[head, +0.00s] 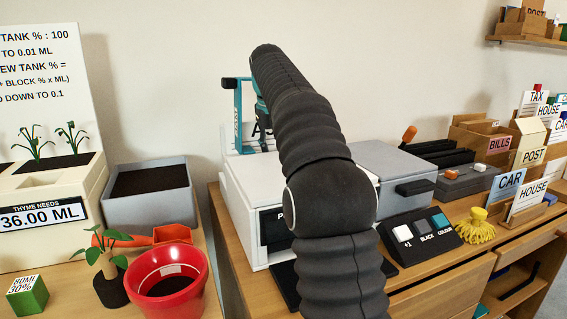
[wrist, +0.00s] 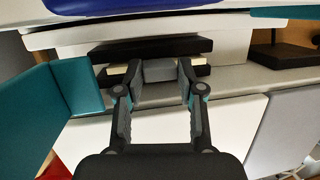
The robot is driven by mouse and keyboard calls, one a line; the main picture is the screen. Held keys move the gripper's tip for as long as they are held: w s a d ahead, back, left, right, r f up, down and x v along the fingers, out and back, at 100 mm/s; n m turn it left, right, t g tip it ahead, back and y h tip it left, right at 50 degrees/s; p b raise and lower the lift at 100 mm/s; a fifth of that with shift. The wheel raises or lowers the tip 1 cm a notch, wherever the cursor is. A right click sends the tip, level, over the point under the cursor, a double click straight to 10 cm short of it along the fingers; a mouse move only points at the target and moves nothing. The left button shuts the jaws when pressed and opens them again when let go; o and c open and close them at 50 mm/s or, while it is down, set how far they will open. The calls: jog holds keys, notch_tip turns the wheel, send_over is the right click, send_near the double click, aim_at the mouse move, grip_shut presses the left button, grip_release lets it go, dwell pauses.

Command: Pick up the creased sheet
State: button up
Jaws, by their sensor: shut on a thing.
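No creased sheet can be made out for certain in either view. In the wrist view my gripper (wrist: 159,72) has its two fingers on either side of a small grey block (wrist: 158,70), shut on it. The block sits between two black bars with cream ends. In the head view my dark arm reaches over the white printer (head: 238,185) and hides its middle. My gripper's fingers are hidden there behind the arm. A pale white surface (wrist: 150,135) lies below the fingers in the wrist view; I cannot tell whether it is paper.
A teal frame (head: 238,112) stands at the printer's back left. A grey box unit (head: 392,172) and a button panel (head: 424,238) are at right. Letter holders (head: 495,140) crowd the far right. A red pot (head: 172,283) and grey planter (head: 150,193) stand at left.

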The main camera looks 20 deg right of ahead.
notch_tip(320, 180, up, 8)
jog(key=p, duration=0.4)
jog(key=shift+a+r, duration=0.2)
jog(key=shift+r, duration=0.65)
